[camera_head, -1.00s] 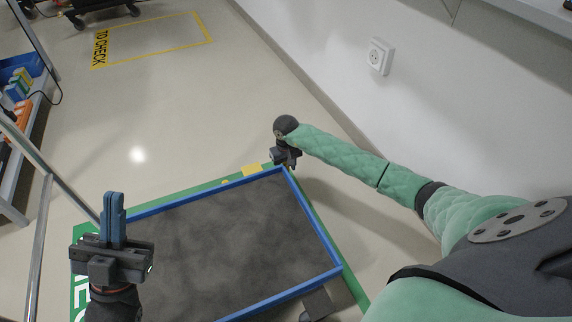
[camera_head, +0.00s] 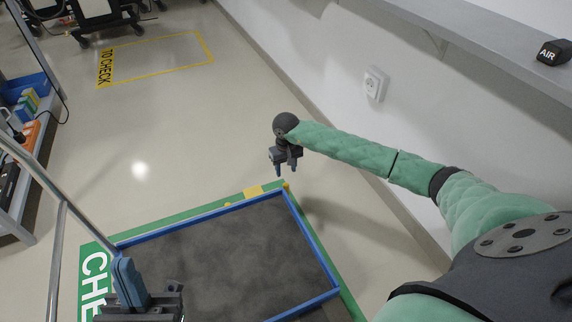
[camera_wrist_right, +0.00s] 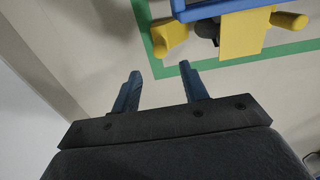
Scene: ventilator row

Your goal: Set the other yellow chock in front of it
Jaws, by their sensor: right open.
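My right gripper (camera_head: 286,171) is open and empty, above the floor just beyond the cart's far right corner. It also shows in the right wrist view (camera_wrist_right: 160,90), its fingers apart with bare floor between them. A yellow chock-like block (camera_wrist_right: 168,36) sits on the floor by that corner, beyond the fingertips and apart from them. It shows as a small yellow bit in the head view (camera_head: 285,185). A dark wheel (camera_wrist_right: 207,30) is beside it, partly hidden under the blue frame. My left gripper (camera_head: 129,282) is shut and empty, over the cart's near left side.
The blue-rimmed cart (camera_head: 330,272) stands inside a green floor marking (camera_wrist_right: 185,69). A yellow plate (camera_wrist_right: 242,34) and a yellow rounded piece (camera_wrist_right: 288,20) lie along its far edge. A wall with a socket (camera_head: 374,85) is at right.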

